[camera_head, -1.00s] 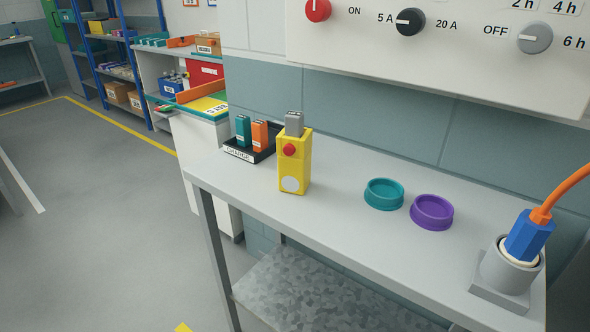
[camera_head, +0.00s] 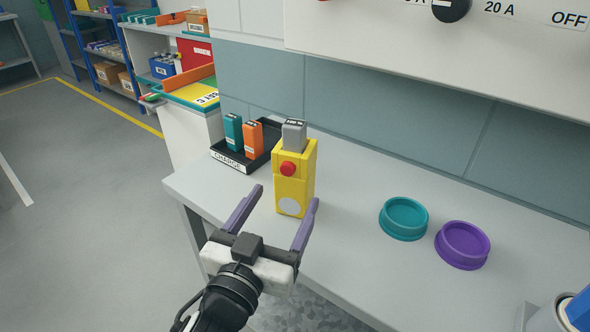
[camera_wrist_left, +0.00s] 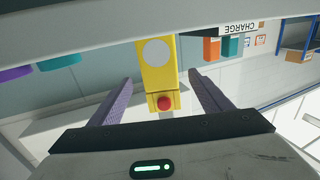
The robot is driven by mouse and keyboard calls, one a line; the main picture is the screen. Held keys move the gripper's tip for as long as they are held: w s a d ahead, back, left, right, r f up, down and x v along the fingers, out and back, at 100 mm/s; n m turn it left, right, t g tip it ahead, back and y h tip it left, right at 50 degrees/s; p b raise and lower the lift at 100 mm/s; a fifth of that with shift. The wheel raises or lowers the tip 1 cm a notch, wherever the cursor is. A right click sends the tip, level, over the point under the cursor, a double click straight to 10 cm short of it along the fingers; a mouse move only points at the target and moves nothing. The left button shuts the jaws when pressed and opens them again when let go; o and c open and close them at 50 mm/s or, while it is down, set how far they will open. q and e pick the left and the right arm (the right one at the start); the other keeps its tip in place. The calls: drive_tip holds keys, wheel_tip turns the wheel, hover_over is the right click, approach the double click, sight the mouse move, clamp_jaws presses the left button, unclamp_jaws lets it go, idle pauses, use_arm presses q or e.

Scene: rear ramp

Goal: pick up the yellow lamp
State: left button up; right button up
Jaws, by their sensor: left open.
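The yellow lamp (camera_head: 294,181) stands upright on the grey shelf table, with a red button, a white disc and a grey block in its top. My left gripper (camera_head: 287,194) is open, its purple fingers pointing at the lamp from the front. In the head view the right finger's tip is by the lamp's lower right edge and the left finger is left of it. In the left wrist view the lamp (camera_wrist_left: 157,75) appears upside down between the open fingers (camera_wrist_left: 155,80). I cannot tell whether they touch it. My right gripper is not in view.
A black CHARGE tray (camera_head: 229,161) holding teal (camera_head: 233,133) and orange (camera_head: 253,140) blocks is close behind the lamp, to the left. Teal (camera_head: 404,218) and purple (camera_head: 462,245) round dishes are to the right. A control panel (camera_head: 400,50) hangs above.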

sight(289, 192)
use_arm(q)
drive_tip(key=shift+x, duration=0.85)
drive_tip(key=shift+w+d, duration=0.2)
drive_tip(key=shift+w, duration=0.05)
drive_tip(key=x, duration=0.4)
drive_tip(key=shift+w+f, duration=0.15)
drive_tip(key=shift+w, duration=0.05)
drive_tip(key=shift+w+d, duration=0.1)
drive_tip(key=shift+w, duration=0.2)
drive_tip(key=c, duration=1.2)
drive_tip(key=shift+p, duration=0.3)
drive_tip(key=shift+c, duration=1.3)
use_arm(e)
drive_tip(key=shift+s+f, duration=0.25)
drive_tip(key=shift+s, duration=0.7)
